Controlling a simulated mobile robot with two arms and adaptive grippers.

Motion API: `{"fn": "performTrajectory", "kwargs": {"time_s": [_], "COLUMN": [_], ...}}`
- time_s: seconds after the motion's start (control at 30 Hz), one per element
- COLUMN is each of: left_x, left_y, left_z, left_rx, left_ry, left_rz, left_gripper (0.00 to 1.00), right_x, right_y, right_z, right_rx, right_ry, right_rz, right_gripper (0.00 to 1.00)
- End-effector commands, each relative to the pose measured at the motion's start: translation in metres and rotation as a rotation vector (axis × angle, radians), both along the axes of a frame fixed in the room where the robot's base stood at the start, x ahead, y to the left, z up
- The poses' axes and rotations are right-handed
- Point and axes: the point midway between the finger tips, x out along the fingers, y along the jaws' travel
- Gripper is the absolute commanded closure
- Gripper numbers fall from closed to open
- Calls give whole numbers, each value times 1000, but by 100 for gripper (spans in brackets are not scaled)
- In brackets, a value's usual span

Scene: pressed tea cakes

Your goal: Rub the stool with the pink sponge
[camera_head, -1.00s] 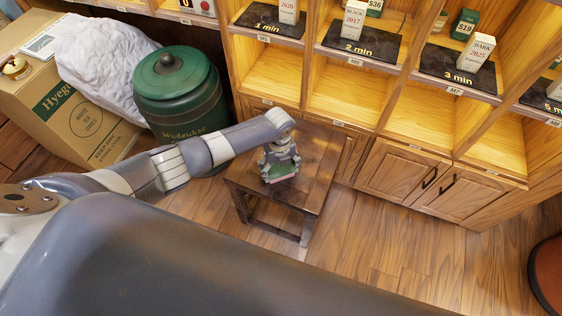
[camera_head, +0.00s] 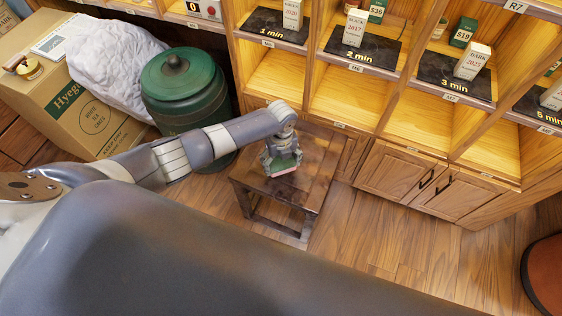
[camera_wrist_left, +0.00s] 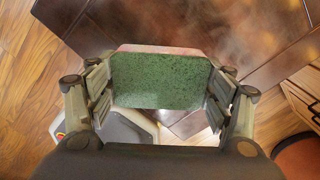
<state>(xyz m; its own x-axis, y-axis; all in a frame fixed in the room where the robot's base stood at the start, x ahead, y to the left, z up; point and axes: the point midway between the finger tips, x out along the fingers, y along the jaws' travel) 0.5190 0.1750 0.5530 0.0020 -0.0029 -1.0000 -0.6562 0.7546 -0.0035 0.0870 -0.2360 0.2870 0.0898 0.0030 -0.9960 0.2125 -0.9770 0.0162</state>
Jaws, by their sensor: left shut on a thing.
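The stool (camera_head: 312,165) is dark brown wood with a square top and stands on the floor in front of the cabinet. My left gripper (camera_head: 282,165) is over the stool top, pointing down, shut on a sponge. In the left wrist view the sponge (camera_wrist_left: 160,80) has a green speckled face towards the camera and a thin pink edge (camera_wrist_left: 160,48) on the far side. It sits between both fingers. In the head view its pink edge is low, at or very near the stool top; I cannot tell whether it touches. My right gripper is not in view.
A green lidded canister (camera_head: 184,88) stands left of the stool, with a cardboard box (camera_head: 65,105) and a white crumpled sack (camera_head: 112,55) further left. Wooden shelves and cabinet doors (camera_head: 400,172) stand behind and right. The floor (camera_head: 375,240) right of the stool is clear.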

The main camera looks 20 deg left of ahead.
Motion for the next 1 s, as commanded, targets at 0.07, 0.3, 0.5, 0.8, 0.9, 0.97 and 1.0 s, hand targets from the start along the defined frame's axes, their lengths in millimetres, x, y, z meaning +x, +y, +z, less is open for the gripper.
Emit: {"fn": "performTrajectory", "kwargs": {"time_s": [0.07,0.3,0.5,0.8,0.9,0.97,1.0], "left_x": [0,1,1,1,1,1,1], "left_y": [0,0,0,0,0,0,0], "left_z": [8,7,16,39,37,37,37], "left_rx": [0,0,-1,0,0,0,0], "left_ry": [0,-1,-2,-1,-1,-1,-1], "left_rz": [0,0,0,0,0,0,0], "left_gripper": [45,45,45,45,45,45,45], "right_x": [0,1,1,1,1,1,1], "right_y": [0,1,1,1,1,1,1], "right_z": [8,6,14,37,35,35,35], "right_rx": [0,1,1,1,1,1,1], "right_ry": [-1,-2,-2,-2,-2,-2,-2], "right_rz": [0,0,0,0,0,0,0], "right_gripper": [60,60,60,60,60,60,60]}}
